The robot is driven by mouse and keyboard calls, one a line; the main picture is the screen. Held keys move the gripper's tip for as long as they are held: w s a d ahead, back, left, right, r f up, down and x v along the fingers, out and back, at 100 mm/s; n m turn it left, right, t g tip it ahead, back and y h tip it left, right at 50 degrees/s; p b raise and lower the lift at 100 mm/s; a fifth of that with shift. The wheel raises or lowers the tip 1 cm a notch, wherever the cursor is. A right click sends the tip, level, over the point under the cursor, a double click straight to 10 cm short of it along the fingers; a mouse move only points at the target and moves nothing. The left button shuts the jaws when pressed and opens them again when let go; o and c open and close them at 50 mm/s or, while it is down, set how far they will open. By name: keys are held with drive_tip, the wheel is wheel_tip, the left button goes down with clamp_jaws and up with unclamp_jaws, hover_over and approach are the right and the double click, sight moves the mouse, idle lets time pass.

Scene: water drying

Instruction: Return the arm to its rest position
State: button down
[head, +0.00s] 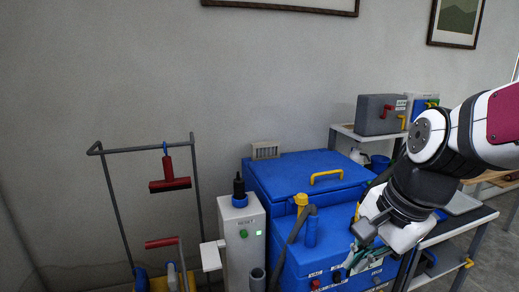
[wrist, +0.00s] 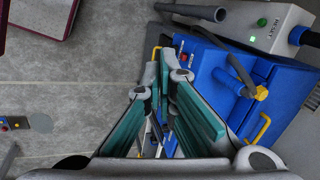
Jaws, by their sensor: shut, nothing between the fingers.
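My arm (head: 425,160) comes in from the right in the head view, with white and dark links and a dark red panel. My gripper (head: 350,264) points down and to the left in front of the blue machine's right part. In the wrist view its teal-padded fingers (wrist: 163,75) run forward and come together at the tips. The gripper is shut and holds nothing. I cannot tell from these views whether the fingertips touch the machine.
A blue machine (head: 290,175) with a yellow handle stands close to my gripper. A grey control box (head: 242,245) with a green button is left of it. A rack (head: 118,200) holds a red squeegee (head: 170,180). Grey floor (wrist: 80,95) is open in the wrist view.

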drive_tip(key=s+d+r+n+t+h+p, duration=0.1)
drive_tip(key=s+r+n, duration=0.3)
drive_tip(key=s+n, duration=0.8)
drive_tip(key=shift+s+d+h, duration=0.5)
drive_tip(key=shift+s+d, duration=0.05)
drive_tip(key=shift+d, duration=0.1)
